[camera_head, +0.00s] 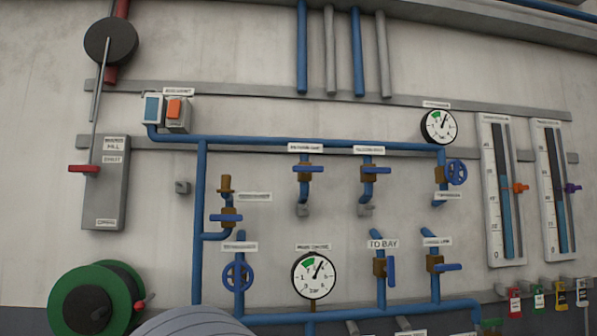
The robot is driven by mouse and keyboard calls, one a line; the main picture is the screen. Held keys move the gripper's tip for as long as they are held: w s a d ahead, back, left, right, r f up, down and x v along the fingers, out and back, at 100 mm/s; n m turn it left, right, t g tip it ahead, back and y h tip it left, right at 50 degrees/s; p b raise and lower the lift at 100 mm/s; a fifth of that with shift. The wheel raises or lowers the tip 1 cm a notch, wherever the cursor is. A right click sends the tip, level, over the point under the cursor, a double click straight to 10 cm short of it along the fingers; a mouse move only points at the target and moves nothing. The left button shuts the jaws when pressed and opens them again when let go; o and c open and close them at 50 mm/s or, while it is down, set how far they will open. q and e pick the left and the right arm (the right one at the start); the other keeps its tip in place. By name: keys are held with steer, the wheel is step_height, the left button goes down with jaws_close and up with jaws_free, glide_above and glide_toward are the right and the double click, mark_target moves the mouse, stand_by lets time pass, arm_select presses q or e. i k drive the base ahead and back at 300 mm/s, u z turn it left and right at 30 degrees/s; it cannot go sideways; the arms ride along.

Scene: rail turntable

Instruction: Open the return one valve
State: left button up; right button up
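A wall of blue pipes carries several valves with small labels, mostly too blurred to read, so I cannot tell which is return one. Two upper valves have blue levers lying across their pipes, the left one (310,169) and the right one (377,170). Lower down are a lever valve at left (230,217), one labelled TO BAY with its lever upright (391,271), and one at right with a level lever (447,267). Blue handwheels sit at lower left (237,276) and upper right (457,172). Neither gripper is in view.
Dial gauges hang at upper right (439,127) and lower middle (314,275). Two tall scales (493,235) stand at right above several coloured tags (514,303). A grey panel with a red handle (84,169) and a green reel (70,290) are at left.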

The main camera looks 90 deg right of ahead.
mark_target(306, 169)
steer(key=z, duration=0.65)
steer(key=i, duration=0.8)
steer(key=z, duration=0.85)
